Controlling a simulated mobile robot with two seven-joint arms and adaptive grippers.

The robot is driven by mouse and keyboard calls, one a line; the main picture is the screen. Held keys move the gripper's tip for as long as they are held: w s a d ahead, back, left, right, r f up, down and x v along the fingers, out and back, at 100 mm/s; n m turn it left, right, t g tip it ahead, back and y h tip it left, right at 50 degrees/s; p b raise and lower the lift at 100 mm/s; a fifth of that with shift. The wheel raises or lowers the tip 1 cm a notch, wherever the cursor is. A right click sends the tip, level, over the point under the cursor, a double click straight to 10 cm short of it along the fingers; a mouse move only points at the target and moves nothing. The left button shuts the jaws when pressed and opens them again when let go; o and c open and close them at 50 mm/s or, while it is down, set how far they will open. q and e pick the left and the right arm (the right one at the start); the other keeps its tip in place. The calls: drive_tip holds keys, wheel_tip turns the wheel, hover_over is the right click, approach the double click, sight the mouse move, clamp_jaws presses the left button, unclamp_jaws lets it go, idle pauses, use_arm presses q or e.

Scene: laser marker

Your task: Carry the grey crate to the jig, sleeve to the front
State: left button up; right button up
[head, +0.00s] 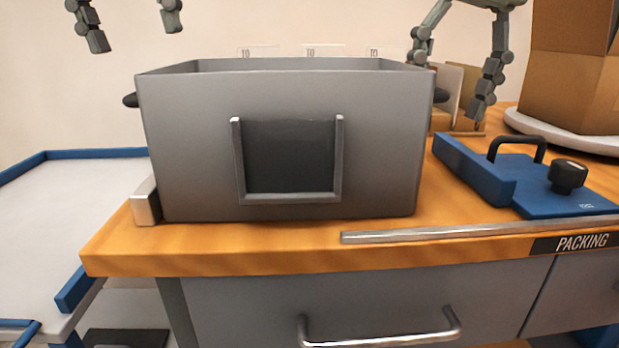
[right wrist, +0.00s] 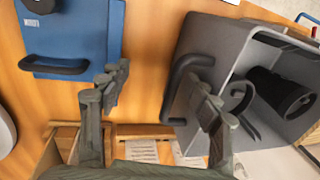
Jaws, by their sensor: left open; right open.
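The grey crate (head: 370,150) stands upright on the wooden bench. Its sleeve, a U-shaped metal frame (head: 290,197) around a dark panel, faces me. Dark handles show at its left side (head: 130,100) and right side (head: 441,95). My left gripper (head: 134,30) is open and empty, above and beyond the crate's left side. My right gripper (head: 452,80) is open beside the crate's right end. In the right wrist view, the open fingers (right wrist: 158,78) are near the crate's black handle (right wrist: 178,90), with nothing clearly gripped. Dark round items (right wrist: 275,90) lie inside the crate.
A blue fixture (head: 465,165) with black handle and knob lies right of the crate. A metal strip (head: 440,233) runs along the front edge. A cardboard box (head: 570,70) stands back right. A white, blue-edged table (head: 70,210) is at left; its middle is clear.

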wheel_tip(320, 180, up, 12)
drive_tip(key=d, duration=0.2)
drive_tip(key=shift+d, duration=0.15)
drive_tip(key=shift+f, duration=0.15)
idle(0.3)
